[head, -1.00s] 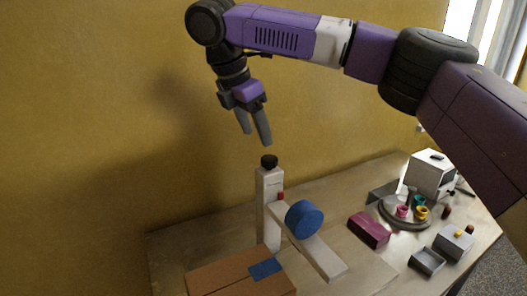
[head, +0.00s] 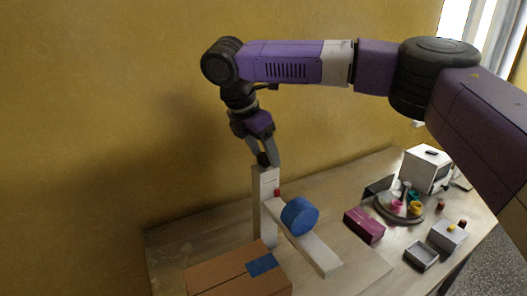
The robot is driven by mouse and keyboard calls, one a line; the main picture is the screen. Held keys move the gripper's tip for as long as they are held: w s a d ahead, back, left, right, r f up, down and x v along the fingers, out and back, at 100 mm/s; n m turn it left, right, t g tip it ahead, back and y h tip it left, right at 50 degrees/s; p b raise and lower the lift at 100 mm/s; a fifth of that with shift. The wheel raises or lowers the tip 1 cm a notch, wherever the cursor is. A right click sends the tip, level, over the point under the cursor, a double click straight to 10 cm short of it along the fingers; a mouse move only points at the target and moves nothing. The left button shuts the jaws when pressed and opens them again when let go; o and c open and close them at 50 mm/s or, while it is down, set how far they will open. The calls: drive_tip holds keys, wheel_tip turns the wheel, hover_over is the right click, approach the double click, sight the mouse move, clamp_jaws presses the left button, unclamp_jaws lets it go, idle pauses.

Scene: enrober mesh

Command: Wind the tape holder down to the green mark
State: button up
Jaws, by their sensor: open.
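The tape holder is a pale arm (head: 318,252) with a blue tape roll (head: 300,216) on it, standing out from a white upright post (head: 265,210). A dark knob (head: 263,158) sits on top of the post. A small red mark (head: 278,192) shows on the post's right side, just above the holder. I cannot see a green mark. My gripper (head: 267,160) is open and points down, with its fingers around or beside the knob; whether they touch it is not clear.
A cardboard box (head: 215,280) with blue tape (head: 262,264) lies in front of the post. To the right are a magenta box (head: 364,225), a round tray (head: 385,212) with colourful cups, a grey open box (head: 422,255) and a white machine (head: 428,165). The yellow wall is close behind.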

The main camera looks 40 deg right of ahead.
clamp_jaws()
drive_tip(key=shift+r+p, duration=0.1)
drive_tip(key=shift+p, duration=0.3)
drive_tip(key=shift+r+m+g+p, duration=0.1)
drive_tip(key=shift+m+g+p, duration=0.3)
drive_tip(key=shift+m+p, duration=0.75)
drive_tip(key=shift+w+m+g+y+p, duration=0.1)
drive_tip(key=shift+m+g+y+p, duration=0.25)
drive_tip(key=shift+m+p, duration=0.6)
drive_tip(key=m+g+p, duration=0.1)
drive_tip(key=m+p, duration=0.1)
drive_tip(key=m, duration=0.1)
drive_tip(key=shift+w+d+y, duration=0.1)
drive_tip(key=shift+y, duration=0.15)
drive_tip(key=m+y, duration=0.1)
drive_tip(key=m, duration=0.2)
drive_tip(key=m+g+y, duration=0.1)
drive_tip(key=m, duration=0.2)
drive_tip(key=shift+d+m+g, duration=0.15)
drive_tip(key=shift+m+g, duration=0.1)
drive_tip(key=shift+m, duration=0.05)
drive_tip(key=m+y, duration=0.1)
drive_tip(key=m, duration=0.2)
drive_tip(key=m+y, duration=0.1)
drive_tip(key=m, duration=0.1)
drive_tip(key=shift+d+f+m+y, duration=0.2)
drive_tip(key=shift+m+y, duration=0.1)
drive_tip(key=shift+m, duration=0.1)
